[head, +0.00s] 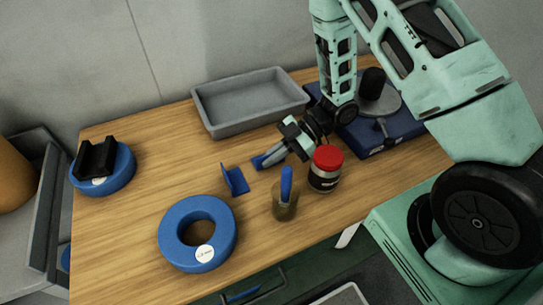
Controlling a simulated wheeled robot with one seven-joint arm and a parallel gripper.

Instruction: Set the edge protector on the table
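A small blue angled piece (235,181), which looks like an edge protector, stands on the wooden table (135,230) near its middle. A second small blue piece (261,161) shows just to its right, at the tip of my gripper (272,157). My gripper reaches down and left from the arm, low over the table. The fingers partly cover this second piece, so I cannot tell whether they hold it or whether it touches the table.
A jar with a red lid (327,160) and a cup with a blue-handled tool (284,205) stand close by. A grey tray (205,105) is behind. Blue rings lie front left (172,232) and far left (124,171), the latter under a black holder (95,157). The left table is open.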

